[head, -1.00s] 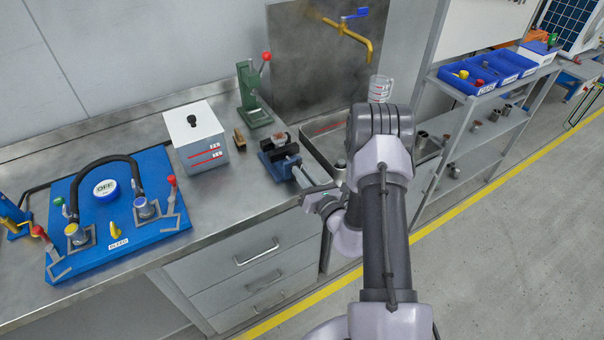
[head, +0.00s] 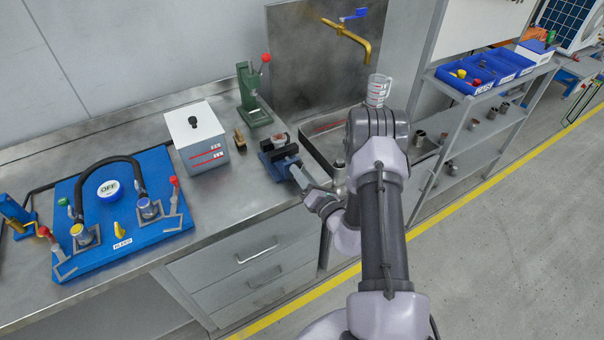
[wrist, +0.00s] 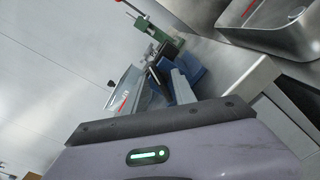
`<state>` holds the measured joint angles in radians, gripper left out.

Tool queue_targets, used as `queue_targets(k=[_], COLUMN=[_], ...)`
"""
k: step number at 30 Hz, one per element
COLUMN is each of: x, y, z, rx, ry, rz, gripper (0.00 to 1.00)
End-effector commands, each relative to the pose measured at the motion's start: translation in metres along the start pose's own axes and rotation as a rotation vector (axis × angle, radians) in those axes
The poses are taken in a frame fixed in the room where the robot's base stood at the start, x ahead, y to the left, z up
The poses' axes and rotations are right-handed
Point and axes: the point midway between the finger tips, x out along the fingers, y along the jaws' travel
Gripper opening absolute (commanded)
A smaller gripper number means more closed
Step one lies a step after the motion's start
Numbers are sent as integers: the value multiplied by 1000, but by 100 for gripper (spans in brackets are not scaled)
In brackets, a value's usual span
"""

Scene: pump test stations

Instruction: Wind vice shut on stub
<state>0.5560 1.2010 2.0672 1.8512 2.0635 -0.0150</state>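The blue vice (head: 281,160) stands at the front edge of the steel bench. A small grey-and-brown piece (head: 279,139), possibly the stub, shows at its jaws; whether it is clamped is too small to tell. My gripper (head: 300,178) is at the front of the vice, its grey end reaching toward the screw side. The vice's handle cannot be told apart from my fingers there. In the wrist view the blue vice (wrist: 192,66) is partly hidden behind a grey finger-like part (wrist: 182,88). The gap between my fingers is hidden.
A white lidded box (head: 197,140) stands left of the vice, with a small brown block (head: 240,140) between. A green press (head: 253,100) stands behind. The sink (head: 325,140) is to the right. A blue hose board (head: 115,205) fills the left bench.

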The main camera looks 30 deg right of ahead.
Motion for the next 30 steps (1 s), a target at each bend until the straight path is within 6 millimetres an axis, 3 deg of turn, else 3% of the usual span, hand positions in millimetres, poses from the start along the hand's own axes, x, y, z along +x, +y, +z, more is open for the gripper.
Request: queue_targets(k=[7, 11, 24, 30], x=[-1, -16, -145, -172], y=[0, -1, -1, 0], z=[0, 1, 2, 1], rx=[-1, 0, 3, 0], ry=[0, 0, -4, -2], rz=[0, -3, -8, -3], gripper=[32, 32, 32, 32])
